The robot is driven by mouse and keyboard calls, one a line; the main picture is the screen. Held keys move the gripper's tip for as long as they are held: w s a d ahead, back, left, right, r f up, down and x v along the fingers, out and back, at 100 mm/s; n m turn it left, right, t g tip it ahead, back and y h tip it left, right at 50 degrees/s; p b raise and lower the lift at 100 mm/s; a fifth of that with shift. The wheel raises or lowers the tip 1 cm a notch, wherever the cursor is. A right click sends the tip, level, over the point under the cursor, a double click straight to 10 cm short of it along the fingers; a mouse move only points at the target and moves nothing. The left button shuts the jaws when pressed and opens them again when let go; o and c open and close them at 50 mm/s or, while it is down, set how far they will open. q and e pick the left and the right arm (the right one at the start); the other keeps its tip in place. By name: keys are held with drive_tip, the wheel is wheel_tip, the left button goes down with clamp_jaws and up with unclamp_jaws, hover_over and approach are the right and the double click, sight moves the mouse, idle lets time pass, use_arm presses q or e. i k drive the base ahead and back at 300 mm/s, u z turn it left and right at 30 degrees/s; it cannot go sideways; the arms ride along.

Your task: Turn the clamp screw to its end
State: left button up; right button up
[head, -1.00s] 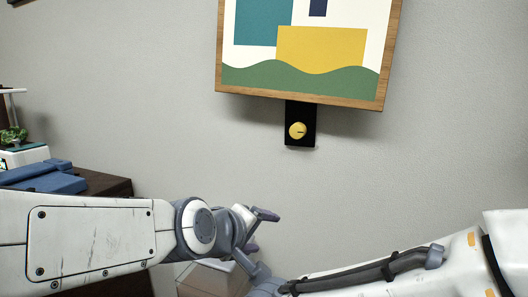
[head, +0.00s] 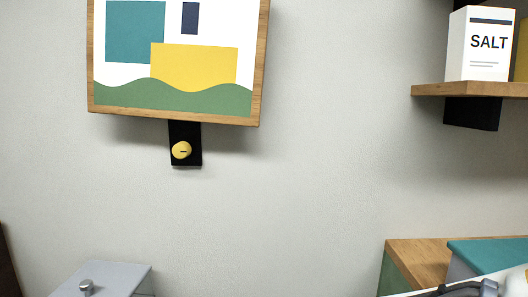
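The clamp screw (head: 181,150) is a round brass-yellow knob with a short dark slot that looks about level. It sits on a black plate (head: 186,131) on the wall, just under the wooden-framed picture (head: 178,116). Nothing touches or covers the screw. Neither of my grippers shows in the head view. Only a small part of what looks like my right arm shows at the bottom right corner.
A wooden shelf (head: 470,90) on the upper right holds a white salt box (head: 478,50). A grey box with a metal knob (head: 86,285) stands at the bottom left. A wood-topped cabinet (head: 415,255) is at the lower right. The wall around the screw is clear.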

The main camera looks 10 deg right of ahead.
sight(183, 150)
drive_tip(key=z, duration=1.55)
drive_tip(key=k, duration=1.2)
drive_tip(key=u, duration=1.7)
drive_tip(key=i, duration=0.5)
drive_tip(key=u, duration=0.05)
